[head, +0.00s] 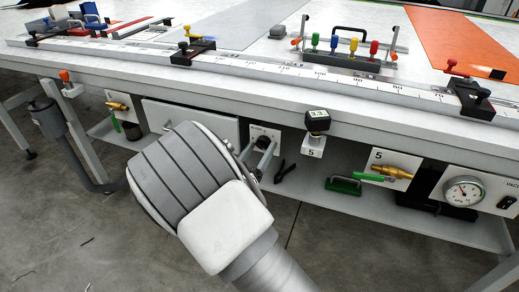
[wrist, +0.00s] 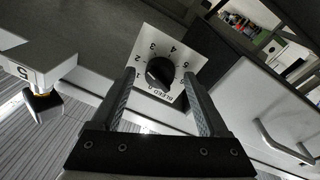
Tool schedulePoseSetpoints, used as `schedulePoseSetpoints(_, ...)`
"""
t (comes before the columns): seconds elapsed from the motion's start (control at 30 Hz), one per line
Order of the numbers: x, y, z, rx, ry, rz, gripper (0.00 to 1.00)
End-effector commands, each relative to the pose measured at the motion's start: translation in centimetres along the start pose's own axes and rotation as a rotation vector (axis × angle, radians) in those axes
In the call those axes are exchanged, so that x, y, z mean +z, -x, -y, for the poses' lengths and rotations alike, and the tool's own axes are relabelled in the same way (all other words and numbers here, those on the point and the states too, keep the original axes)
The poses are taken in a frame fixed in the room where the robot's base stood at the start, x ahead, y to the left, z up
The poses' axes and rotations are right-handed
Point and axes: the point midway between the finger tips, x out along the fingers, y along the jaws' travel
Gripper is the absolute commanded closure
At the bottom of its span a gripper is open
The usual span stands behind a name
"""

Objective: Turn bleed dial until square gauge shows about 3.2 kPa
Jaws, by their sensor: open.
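The bleed dial is a black round knob (wrist: 160,72) on a white plate (wrist: 178,48) marked BLEED with numbers around it. The knob's pointer is hard to make out. The plate (head: 262,132) also shows under the table edge in the head view, partly behind my gripper (head: 256,148). My gripper (wrist: 158,78) is open, with one finger on each side of the knob; contact is not clear. The black square gauge (head: 317,121) stands above a label 5; its small digits seem to read 3.3. Its dark body (wrist: 42,106) shows at left in the wrist view, display unseen.
Right of the dial are a green-handled brass valve (head: 392,172) and a round white gauge (head: 464,192). A drawer front (head: 190,124) is behind my arm. The table edge overhangs the dial. A green handle (head: 343,186) lies on the lower shelf.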

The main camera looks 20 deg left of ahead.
Motion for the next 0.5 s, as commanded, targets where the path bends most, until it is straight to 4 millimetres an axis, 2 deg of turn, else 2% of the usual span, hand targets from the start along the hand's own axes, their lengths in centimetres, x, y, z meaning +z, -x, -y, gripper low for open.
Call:
schedulePoseSetpoints(0.17, -0.2, 2.2, 0.0, -0.004, 0.002, 0.001, 0.22)
schedulePoseSetpoints(0.5, -0.3, 10.5, 0.0, -0.005, 0.001, 0.0, 0.22)
